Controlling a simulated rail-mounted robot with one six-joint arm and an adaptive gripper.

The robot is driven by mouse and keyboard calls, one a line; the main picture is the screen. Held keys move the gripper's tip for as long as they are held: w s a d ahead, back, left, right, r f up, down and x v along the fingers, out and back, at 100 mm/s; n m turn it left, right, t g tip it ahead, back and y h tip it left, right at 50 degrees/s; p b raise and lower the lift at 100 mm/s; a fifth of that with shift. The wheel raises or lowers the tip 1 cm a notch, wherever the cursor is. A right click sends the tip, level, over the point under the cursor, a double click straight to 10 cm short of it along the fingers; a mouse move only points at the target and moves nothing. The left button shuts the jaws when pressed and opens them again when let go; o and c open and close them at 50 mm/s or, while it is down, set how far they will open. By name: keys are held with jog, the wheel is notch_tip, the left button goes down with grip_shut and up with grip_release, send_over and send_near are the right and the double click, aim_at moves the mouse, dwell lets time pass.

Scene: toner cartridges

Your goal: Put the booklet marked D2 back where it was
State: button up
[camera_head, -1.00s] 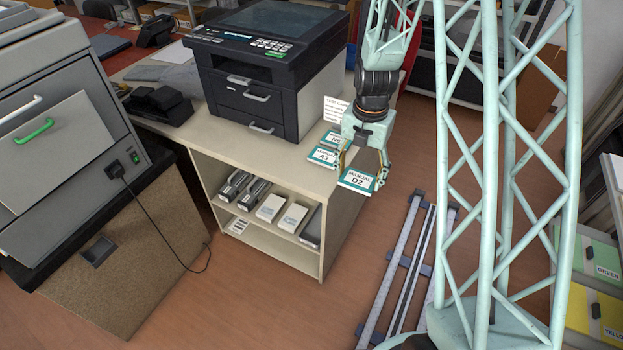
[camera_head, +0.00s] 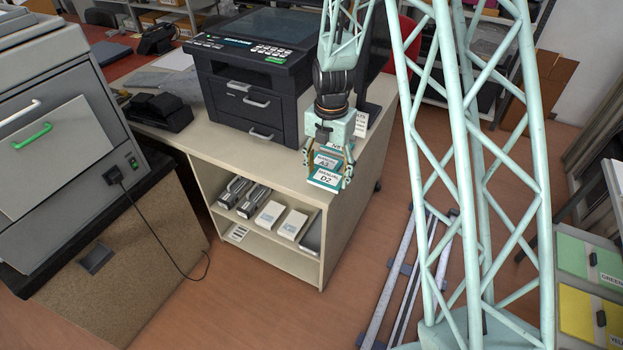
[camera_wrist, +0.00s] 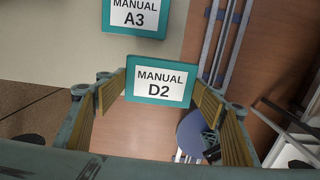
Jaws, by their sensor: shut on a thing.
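The booklet marked D2 (camera_head: 325,179) is teal with a white label. My gripper (camera_head: 328,175) is shut on it and holds it near the counter's front right corner. In the wrist view, booklet D2 (camera_wrist: 159,86) sits between the fingertips, label facing the camera, with floor behind most of it. The booklet marked A3 (camera_head: 327,160) lies on the counter just behind D2; it also shows at the top of the wrist view (camera_wrist: 137,15). Another booklet behind A3 is mostly hidden by my gripper.
The counter (camera_head: 240,158) carries a large dark printer (camera_head: 250,80) left of my gripper. A white sign (camera_head: 361,124) stands behind my gripper. Open shelves below hold boxes and cartridges. Floor rails (camera_head: 395,290) run right of the counter.

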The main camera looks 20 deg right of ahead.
aim_at(313, 172)
jog(key=shift+w+a+f, duration=0.2)
jog(key=shift+w+a, duration=1.2)
jog(key=shift+a, duration=0.2)
jog(key=shift+w+a+b, duration=0.3)
jog(key=shift+w+a+f, duration=0.1)
jog(key=shift+a+f, duration=0.15)
jog(key=shift+f, duration=0.05)
jog(key=shift+f+b, duration=0.6)
jog(key=shift+f, duration=0.9)
jog(key=shift+f, duration=0.15)
jog(key=o, duration=1)
jog(key=shift+c, duration=0.2)
jog(key=shift+r, duration=0.2)
